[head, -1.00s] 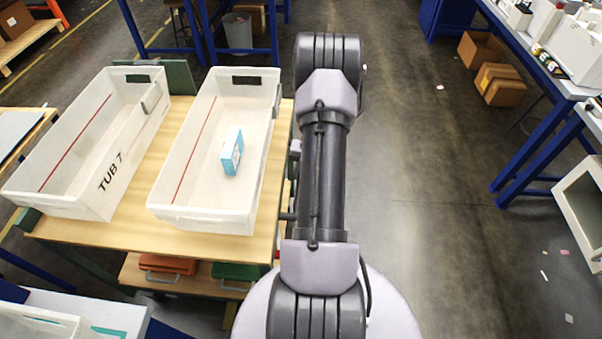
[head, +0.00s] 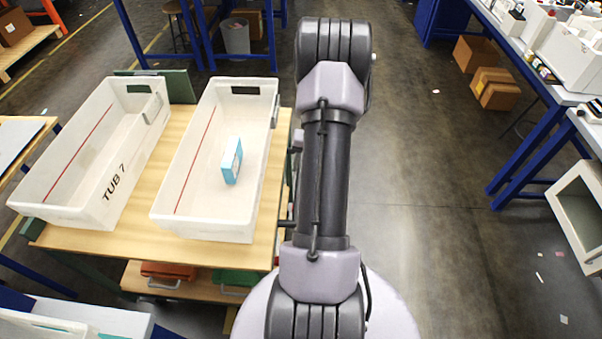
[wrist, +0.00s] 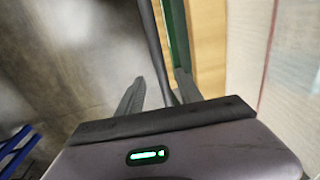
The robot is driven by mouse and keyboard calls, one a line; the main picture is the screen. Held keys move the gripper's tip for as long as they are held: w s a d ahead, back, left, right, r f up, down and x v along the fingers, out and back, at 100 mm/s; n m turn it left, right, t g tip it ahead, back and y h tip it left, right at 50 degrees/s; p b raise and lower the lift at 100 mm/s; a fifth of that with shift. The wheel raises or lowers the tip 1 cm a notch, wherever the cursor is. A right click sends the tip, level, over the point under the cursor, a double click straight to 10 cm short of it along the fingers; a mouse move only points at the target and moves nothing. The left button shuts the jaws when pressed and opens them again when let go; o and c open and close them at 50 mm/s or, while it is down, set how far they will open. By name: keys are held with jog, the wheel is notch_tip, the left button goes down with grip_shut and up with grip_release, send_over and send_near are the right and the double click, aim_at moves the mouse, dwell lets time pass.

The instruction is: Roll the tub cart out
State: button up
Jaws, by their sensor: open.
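The tub cart (head: 176,150) has a pale wooden top and a lower shelf, and stands left of my arm in the head view. It bears two white tubs: one marked TUB 7 (head: 133,165) at left, and a right tub (head: 205,222) with a blue-white box (head: 232,161) inside. In the wrist view my gripper (wrist: 160,93) is open, with a dark bar (wrist: 155,50) along the cart's side running between its fingers. The fingers do not look closed on it; contact is unclear.
Orange (head: 168,271) and green (head: 238,278) cases lie on the cart's lower shelf. A blue-legged bench (head: 535,125) stands at right, with cardboard boxes (head: 496,88) on the floor. A grey bin (head: 236,38) is behind the cart.

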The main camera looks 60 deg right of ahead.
notch_tip(320, 180, up, 9)
jog(key=s+p, duration=0.1)
jog(key=p, duration=0.1)
jog(key=shift+s+d, duration=0.3)
jog(key=shift+s, duration=0.05)
